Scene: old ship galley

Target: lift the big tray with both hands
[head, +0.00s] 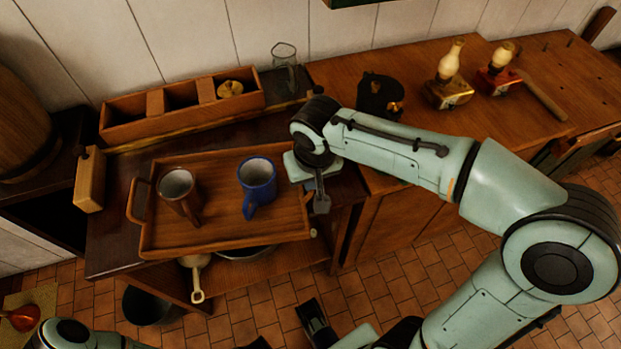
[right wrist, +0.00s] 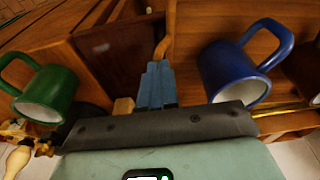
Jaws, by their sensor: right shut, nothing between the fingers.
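The big wooden tray (head: 225,236) rests on the dark counter, with a raised rim and a handle at its left end. A brown mug (head: 178,190) and a blue mug (head: 257,180) stand on it. My right gripper (head: 321,203) is at the tray's right end, pointing down. In the right wrist view its fingers (right wrist: 156,82) are shut together with nothing between them. A curved wooden piece, apparently the right handle (right wrist: 163,46), shows close beside the fingertips; contact cannot be told. The blue mug (right wrist: 236,73) is just right of them.
A wooden compartment box (head: 185,118) and a glass (head: 285,65) stand behind the tray. A wooden block (head: 90,180) is left of it. A dark pot (head: 378,92) and lamps (head: 450,80) are on the right counter. A green mug (right wrist: 48,93) shows near my right gripper.

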